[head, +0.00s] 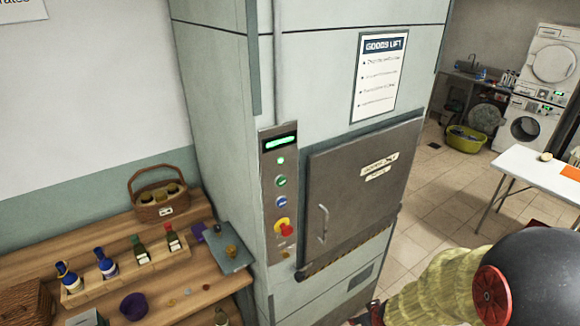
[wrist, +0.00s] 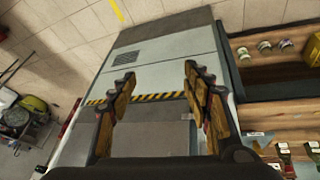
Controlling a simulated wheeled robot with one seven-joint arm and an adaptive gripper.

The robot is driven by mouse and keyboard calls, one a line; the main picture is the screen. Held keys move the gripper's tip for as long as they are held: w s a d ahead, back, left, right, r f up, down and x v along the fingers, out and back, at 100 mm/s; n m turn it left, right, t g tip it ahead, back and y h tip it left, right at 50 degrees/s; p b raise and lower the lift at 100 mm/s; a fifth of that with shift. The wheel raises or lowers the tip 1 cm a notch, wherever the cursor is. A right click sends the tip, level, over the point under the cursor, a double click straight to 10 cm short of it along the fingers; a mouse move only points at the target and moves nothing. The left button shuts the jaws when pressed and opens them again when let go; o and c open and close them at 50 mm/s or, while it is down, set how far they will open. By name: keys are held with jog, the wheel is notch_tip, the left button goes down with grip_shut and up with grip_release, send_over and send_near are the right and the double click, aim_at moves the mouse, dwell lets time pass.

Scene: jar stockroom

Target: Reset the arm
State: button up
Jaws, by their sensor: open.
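My gripper (wrist: 157,105) is open and empty in the wrist view, its two fingers spread apart. Between and beyond the fingers lies the front of the goods lift (wrist: 155,75), with a yellow and black striped edge. In the head view my arm reaches in at the bottom right, in a pale yellow sleeve with a dark rounded joint. The gripper's fingers are not clearly visible there. The goods lift (head: 225,90) stands in the middle of the head view with its grey door (head: 350,200) shut.
A wooden bench (head: 205,285) at left holds a rack of bottles (head: 75,290), a wicker basket (head: 157,198), a purple bowl (head: 133,306) and a grey tray (head: 235,262). A white table (head: 530,165), a green tub (head: 465,140) and washing machines (head: 525,122) stand at right. Tiled floor is open between.

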jog(key=s+a+r+m+b, duration=0.1)
jog(key=s+r+b, duration=0.6)
jog(key=s, duration=0.1)
jog(key=s+a+r+m+b, duration=0.2)
jog(key=s+r+b, duration=0.5)
jog(key=s+r, duration=0.1)
jog(key=shift+s+a+r+m, duration=0.25)
jog(key=shift+s+r+m, duration=0.05)
dwell(0.8)
